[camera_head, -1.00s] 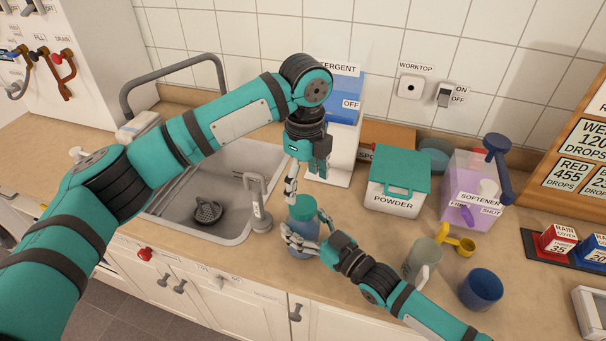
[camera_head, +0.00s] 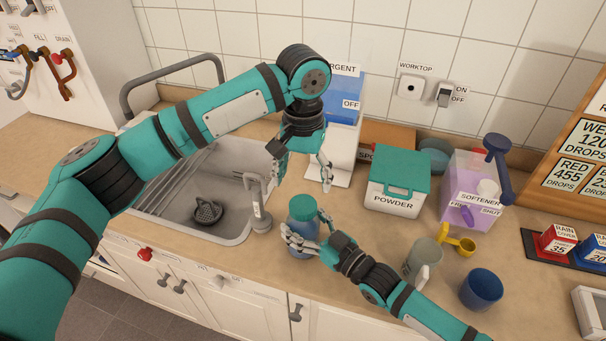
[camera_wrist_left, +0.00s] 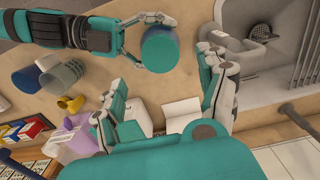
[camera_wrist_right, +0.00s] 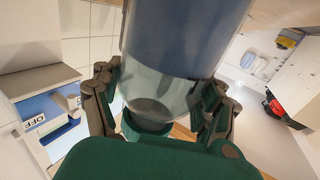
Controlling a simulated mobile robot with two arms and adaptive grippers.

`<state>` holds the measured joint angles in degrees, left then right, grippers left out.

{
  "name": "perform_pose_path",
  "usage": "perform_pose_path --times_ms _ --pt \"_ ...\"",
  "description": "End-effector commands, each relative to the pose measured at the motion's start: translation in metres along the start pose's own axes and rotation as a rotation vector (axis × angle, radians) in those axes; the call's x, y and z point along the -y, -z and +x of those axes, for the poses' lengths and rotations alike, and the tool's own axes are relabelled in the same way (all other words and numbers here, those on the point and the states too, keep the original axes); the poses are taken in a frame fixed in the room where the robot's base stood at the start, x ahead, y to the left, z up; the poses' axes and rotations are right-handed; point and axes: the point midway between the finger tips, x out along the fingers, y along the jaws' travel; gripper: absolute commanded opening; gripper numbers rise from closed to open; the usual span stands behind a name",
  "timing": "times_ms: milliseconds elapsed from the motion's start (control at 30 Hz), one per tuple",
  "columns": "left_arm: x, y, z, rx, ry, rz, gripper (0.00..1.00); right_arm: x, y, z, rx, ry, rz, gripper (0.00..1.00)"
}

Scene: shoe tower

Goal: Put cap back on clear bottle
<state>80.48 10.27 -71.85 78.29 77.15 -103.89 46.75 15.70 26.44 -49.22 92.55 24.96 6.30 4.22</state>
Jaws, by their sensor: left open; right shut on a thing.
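The clear bottle (camera_head: 298,248) with blue liquid stands upright on the worktop near the front edge, right of the sink. Its teal cap (camera_head: 302,206) sits on top, and shows from above in the left wrist view (camera_wrist_left: 160,48). I cannot tell how tightly it is seated. My right gripper (camera_head: 306,232) is shut around the bottle's side below the cap. The right wrist view shows the bottle (camera_wrist_right: 185,45) between its fingers. My left gripper (camera_head: 303,174) is open and empty above the cap, fingers pointing down and spread, apart from it.
A sink (camera_head: 180,205) with a small tap (camera_head: 258,200) lies left of the bottle. A detergent dispenser (camera_head: 343,135) and powder box (camera_head: 398,180) stand behind. A grey mug (camera_head: 422,258), blue cup (camera_head: 481,288) and yellow scoop (camera_head: 464,246) are at the right.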

Motion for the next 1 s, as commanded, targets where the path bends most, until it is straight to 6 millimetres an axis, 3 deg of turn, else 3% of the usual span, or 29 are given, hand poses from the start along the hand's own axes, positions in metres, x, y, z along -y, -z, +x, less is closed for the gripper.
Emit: perform_pose_path --times_ms 367,800,1000 --pt "0.000 0.000 0.003 0.000 0.000 -0.005 0.75 0.000 -0.001 0.000 0.002 0.000 0.000 0.00" --pt "0.001 0.000 0.062 0.002 0.001 -0.004 0.75 0.000 -0.001 0.000 0.001 0.000 0.000 0.00" --pt "0.000 0.000 0.078 0.000 0.000 -0.004 0.75 0.000 -0.001 0.000 0.001 0.000 0.000 0.00"
